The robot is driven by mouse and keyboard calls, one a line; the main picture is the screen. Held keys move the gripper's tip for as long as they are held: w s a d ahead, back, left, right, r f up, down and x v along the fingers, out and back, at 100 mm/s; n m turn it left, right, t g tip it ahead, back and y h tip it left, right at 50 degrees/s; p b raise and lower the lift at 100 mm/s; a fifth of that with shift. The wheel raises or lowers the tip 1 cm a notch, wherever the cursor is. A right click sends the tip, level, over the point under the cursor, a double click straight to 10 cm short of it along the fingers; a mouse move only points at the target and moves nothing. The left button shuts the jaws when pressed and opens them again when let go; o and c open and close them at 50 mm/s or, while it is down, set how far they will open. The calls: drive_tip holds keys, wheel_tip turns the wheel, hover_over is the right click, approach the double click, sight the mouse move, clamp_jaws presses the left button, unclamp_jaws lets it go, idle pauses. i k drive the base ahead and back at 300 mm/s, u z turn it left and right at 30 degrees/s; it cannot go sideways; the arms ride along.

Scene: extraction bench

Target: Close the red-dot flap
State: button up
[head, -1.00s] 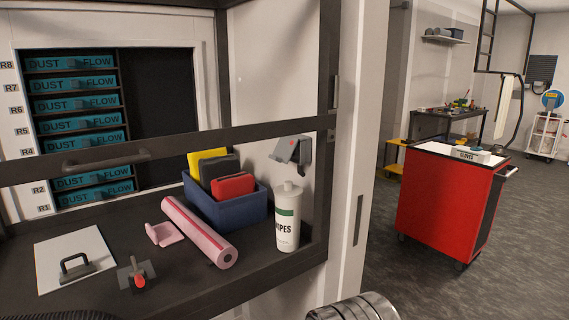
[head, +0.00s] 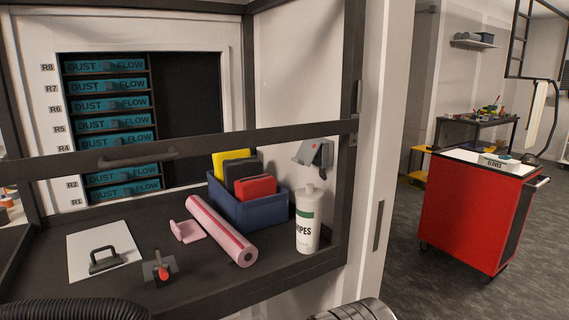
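I cannot make out a red dot on any flap for sure. A grey hinged piece (head: 314,153) on the right inner wall of the bench looks like a flap standing tilted out from its mount. On the bench floor a small grey plate with a red-tipped knob (head: 161,270) lies near the front. Left of it a white panel with a dark handle (head: 104,252) lies flat. My gripper is not in view.
A dark bar with a handle (head: 138,156) crosses the bench opening. Inside are a pink roll (head: 222,232), a pink piece (head: 187,231), a blue bin (head: 250,208) and a wipes bottle (head: 308,220). Teal filter drawers (head: 107,104) stand behind. A red cart (head: 470,212) stands right.

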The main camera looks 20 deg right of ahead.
sight(307, 152)
drive_tip(key=u, duration=0.3)
drive_tip(key=i, duration=1)
